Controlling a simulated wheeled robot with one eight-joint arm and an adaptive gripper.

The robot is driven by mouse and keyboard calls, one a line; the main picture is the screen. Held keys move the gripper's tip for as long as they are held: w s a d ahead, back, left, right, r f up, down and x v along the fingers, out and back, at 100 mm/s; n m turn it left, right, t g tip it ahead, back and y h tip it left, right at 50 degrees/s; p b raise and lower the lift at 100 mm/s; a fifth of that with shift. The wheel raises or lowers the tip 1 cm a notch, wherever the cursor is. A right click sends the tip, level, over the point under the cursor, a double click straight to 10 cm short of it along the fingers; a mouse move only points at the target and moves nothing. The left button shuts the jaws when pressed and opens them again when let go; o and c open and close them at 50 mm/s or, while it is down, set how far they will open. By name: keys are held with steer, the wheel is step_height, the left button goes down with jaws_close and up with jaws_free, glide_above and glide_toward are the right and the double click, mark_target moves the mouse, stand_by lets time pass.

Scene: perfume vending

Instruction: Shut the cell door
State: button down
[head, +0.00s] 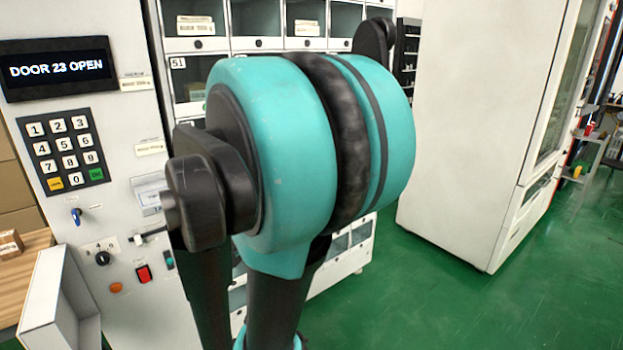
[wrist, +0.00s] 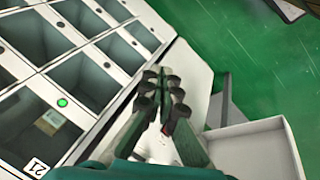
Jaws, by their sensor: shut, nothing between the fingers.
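The display (head: 57,67) in the head view reads "DOOR 23 OPEN". In the wrist view my gripper (wrist: 168,95) is shut and empty, in front of the cabinet face. A white panel (wrist: 192,72) stands just beyond and beside the fingers; it may be the open cell door, but its hinge and number are hidden. I cannot tell whether the fingers touch it. A cell with a green light (wrist: 62,102) is at the left, near a label reading 21. In the head view my arm hides the gripper and much of the cabinet.
Several dark cells (wrist: 85,75) fill the cabinet at left in the wrist view. An open white tray (wrist: 250,150) is at the lower right. A keypad (head: 64,151) is at left in the head view. A tall white cabinet (head: 480,120) stands right, with clear green floor before it.

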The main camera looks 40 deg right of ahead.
steer(key=w+d+r+n+g+h, duration=0.1)
steer(key=w+d+r+n+h, duration=0.3)
steer(key=d, duration=0.7)
steer(key=w+d+r+n+g, duration=0.1)
steer(key=w+d+r+n, duration=0.1)
steer(key=d+r+n, duration=0.65)
steer(key=w+d+r+n+g+h, duration=0.1)
steer(key=w+d+r+n+h, duration=0.15)
steer(key=d, duration=1.15)
steer(key=w+d+f, duration=0.2)
steer(key=d+f, duration=0.4)
steer(key=d, duration=0.5)
steer(key=shift+f, duration=0.25)
steer(key=shift+w+d, duration=0.1)
steer(key=shift+d, duration=0.1)
